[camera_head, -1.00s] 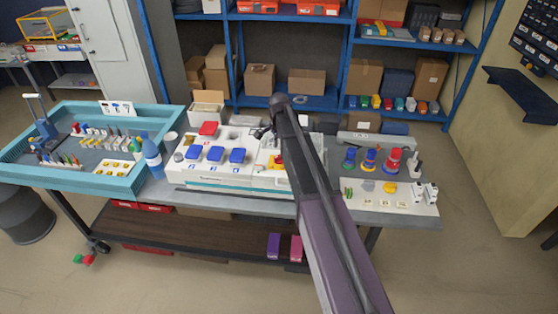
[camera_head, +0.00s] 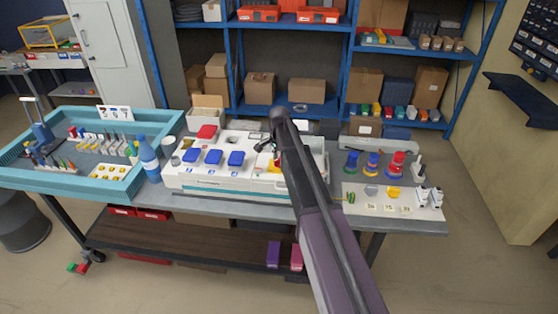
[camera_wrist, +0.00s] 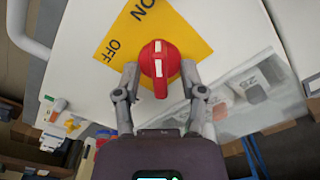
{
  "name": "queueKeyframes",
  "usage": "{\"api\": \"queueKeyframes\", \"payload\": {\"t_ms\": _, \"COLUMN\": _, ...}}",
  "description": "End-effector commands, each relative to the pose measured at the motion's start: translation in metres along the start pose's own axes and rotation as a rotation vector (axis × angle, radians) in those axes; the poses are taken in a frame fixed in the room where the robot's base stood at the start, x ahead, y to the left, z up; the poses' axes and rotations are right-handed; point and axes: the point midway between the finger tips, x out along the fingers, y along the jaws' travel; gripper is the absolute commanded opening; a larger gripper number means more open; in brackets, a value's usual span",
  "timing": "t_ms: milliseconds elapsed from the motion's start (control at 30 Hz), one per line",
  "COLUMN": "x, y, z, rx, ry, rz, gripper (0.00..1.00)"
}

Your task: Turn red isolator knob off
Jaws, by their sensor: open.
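The red isolator knob (camera_wrist: 160,62) sits on a yellow plate (camera_wrist: 190,22) marked ON and OFF in the wrist view. A white stripe runs along the knob, close to vertical in that view. My gripper (camera_wrist: 160,82) is open, with one finger on each side of the knob's lower part. I cannot tell whether the fingers touch it. In the head view my arm hides the knob and most of the yellow plate on the white socket panel (camera_head: 240,196). My gripper is mostly hidden there too.
Blue-lidded sockets (camera_head: 236,159) and a red-lidded socket (camera_head: 207,132) are left of my arm. A blue bottle (camera_head: 148,160) stands beside the teal tray (camera_head: 165,128). Coloured plugs (camera_head: 372,165) stand to the right. Blue shelves with boxes are behind.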

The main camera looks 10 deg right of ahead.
Motion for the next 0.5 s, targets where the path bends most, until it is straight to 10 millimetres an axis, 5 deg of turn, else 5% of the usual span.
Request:
{"api": "queueKeyframes", "payload": {"t_ms": 100, "x": -0.0002, "y": 0.0000, "z": 0.0000, "rx": 0.000, "ry": 0.000, "rz": 0.000, "gripper": 0.53}}
{"api": "queueKeyframes", "payload": {"t_ms": 300, "x": -0.0002, "y": 0.0000, "z": 0.0000, "rx": 0.000, "ry": 0.000, "rz": 0.000, "gripper": 0.00}}
{"api": "queueKeyframes", "payload": {"t_ms": 500, "x": -0.0001, "y": 0.0000, "z": 0.0001, "rx": 0.000, "ry": 0.000, "rz": 0.000, "gripper": 0.00}}
